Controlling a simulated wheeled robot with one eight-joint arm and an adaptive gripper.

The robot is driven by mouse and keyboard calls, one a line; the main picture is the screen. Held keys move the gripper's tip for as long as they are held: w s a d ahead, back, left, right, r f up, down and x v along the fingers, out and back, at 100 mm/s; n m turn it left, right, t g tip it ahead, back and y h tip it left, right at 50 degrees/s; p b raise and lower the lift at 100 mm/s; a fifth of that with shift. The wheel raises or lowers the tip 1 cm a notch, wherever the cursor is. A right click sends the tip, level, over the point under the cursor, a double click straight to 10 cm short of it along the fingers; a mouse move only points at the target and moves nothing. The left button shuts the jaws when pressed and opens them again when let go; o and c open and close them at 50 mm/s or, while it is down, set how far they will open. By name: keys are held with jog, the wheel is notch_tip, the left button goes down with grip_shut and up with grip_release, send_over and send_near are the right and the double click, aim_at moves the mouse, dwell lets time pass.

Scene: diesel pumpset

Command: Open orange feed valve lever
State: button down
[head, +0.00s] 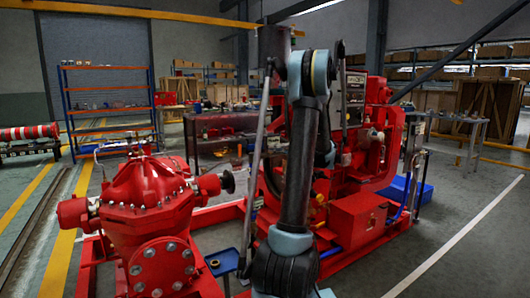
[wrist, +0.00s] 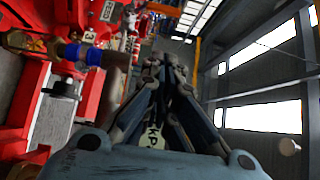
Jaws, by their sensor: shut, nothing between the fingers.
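My gripper (wrist: 160,62) is in the middle of the wrist view, its dark fingers closed together at the tips with nothing between them. To its left a pipe fitting with a blue section (wrist: 70,51) and a brass-orange end (wrist: 24,42) sticks out from the red machine. I cannot tell whether the brass-orange part is the feed valve lever. The gripper is apart from this fitting. In the head view my arm stands in front of the red diesel pumpset (head: 365,215), hiding part of it, and I cannot make out the gripper or the lever there.
A red pump casing (head: 145,195) with bolted flanges stands at the left front. A red box (head: 358,218) sits low on the pumpset's right side. Shelves (head: 108,100) and a table (head: 470,125) stand behind. The grey floor at the right front is clear.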

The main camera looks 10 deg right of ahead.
jog(key=w+a, duration=0.2)
jog(key=a, duration=0.9)
jog(key=shift+w, duration=0.2)
